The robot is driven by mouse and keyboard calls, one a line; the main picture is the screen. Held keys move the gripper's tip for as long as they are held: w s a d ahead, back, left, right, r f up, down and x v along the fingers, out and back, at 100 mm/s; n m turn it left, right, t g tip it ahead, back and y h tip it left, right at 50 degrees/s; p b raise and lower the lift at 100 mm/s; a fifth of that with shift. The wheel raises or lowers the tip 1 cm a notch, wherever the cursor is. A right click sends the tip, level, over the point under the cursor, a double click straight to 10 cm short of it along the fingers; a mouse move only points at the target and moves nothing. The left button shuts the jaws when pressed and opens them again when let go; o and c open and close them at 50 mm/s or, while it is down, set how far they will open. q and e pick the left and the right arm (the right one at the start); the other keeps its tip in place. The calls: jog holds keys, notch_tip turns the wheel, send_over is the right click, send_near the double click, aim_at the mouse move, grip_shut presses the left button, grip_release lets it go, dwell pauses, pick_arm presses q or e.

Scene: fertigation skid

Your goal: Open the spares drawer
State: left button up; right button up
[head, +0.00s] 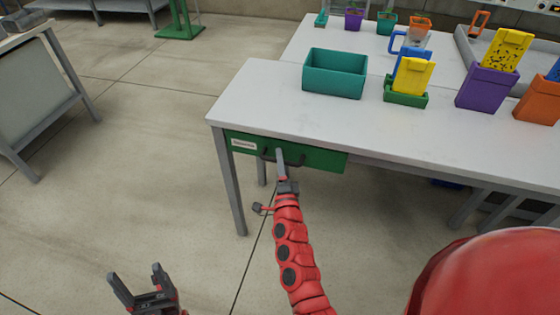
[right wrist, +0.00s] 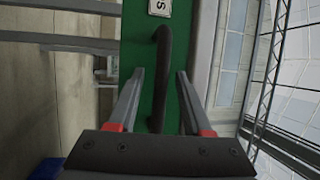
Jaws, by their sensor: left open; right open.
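The spares drawer (head: 325,158) has a green front with a white label at its left, under the left end of the white table. It looks shut. Its dark bar handle (head: 266,155) is partly hidden by my right gripper (head: 281,158). In the right wrist view the green drawer front (right wrist: 142,30) shows the dark handle (right wrist: 163,50) running between the two spread fingers of the right gripper (right wrist: 160,73). I cannot tell whether either finger touches it. My left gripper (head: 137,284) is open and empty, low over the floor at the lower left.
The white table (head: 260,100) bears a teal bin (head: 335,74), a green holder (head: 405,98) with a yellow card, a purple holder (head: 486,88) and an orange one (head: 540,100). A table leg (head: 230,185) stands left of the drawer. The floor in front is clear.

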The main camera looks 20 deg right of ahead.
grip_shut()
dwell(1.4)
